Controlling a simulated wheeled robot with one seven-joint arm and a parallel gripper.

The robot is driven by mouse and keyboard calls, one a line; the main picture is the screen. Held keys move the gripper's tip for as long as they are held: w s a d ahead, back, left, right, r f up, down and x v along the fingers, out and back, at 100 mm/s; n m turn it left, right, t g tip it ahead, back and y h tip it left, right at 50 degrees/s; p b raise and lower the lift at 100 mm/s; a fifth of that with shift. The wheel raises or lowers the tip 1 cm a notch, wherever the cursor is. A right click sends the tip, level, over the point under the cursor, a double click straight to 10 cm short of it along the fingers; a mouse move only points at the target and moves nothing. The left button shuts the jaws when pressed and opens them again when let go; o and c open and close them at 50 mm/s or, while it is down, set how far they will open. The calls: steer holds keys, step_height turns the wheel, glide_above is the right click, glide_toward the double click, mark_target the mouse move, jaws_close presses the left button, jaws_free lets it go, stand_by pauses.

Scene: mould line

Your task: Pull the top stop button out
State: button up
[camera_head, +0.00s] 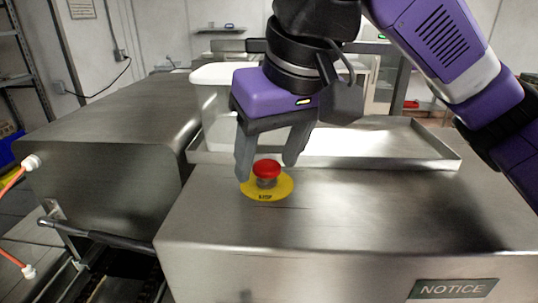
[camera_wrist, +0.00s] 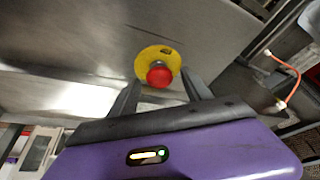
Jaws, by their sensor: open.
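The stop button is a red mushroom head (camera_head: 267,168) on a short grey collar, set in a round yellow plate (camera_head: 267,193) marked "STOP". It sits on top of a steel machine housing. My gripper (camera_head: 268,170) points down over it with its two grey fingers apart, one at each side of the red head. In the wrist view the red head (camera_wrist: 159,76) and yellow plate (camera_wrist: 150,57) show between and just beyond the open fingers (camera_wrist: 160,92). I cannot tell whether either finger touches the head.
The steel housing (camera_head: 370,225) has a bare top and a "NOTICE" label (camera_head: 453,288) on its front. A shallow metal tray (camera_head: 435,150) lies behind the button, with a white bin (camera_head: 215,105) at its left. Another steel housing (camera_head: 100,130) stands at left, beside an orange cable (camera_head: 12,180).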

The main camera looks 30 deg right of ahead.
steer(key=v, duration=0.7)
steer(key=shift+r+b, duration=0.4)
steer(key=shift+s, duration=0.2)
